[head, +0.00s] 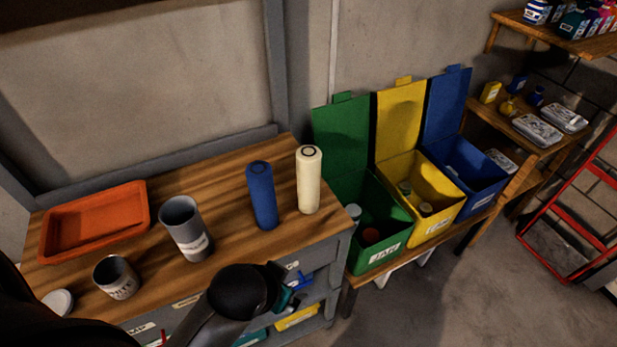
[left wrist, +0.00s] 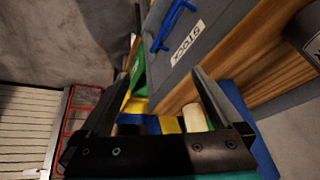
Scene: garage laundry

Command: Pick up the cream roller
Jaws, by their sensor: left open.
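The cream roller (head: 309,180) stands upright near the right end of the wooden bench top, just right of an upright blue roller (head: 262,195). My left gripper (head: 286,287) is in front of the bench's drawers, apart from the cream roller and nearer the camera; my own arm partly hides it. In the left wrist view its two fingers (left wrist: 161,75) are spread with nothing held between them. A cream cylinder (left wrist: 194,118), apparently the roller, shows partly behind the gripper's base, with blue (left wrist: 248,130) beside it. My right gripper is not in view.
A grey cup (head: 186,228), a smaller labelled tin (head: 117,277) and an orange tray (head: 45,240) are on the bench's left part. Green (head: 340,135), yellow (head: 400,115) and blue (head: 447,105) open-lidded bins stand right of it. A red metal frame (head: 560,205) stands farther right.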

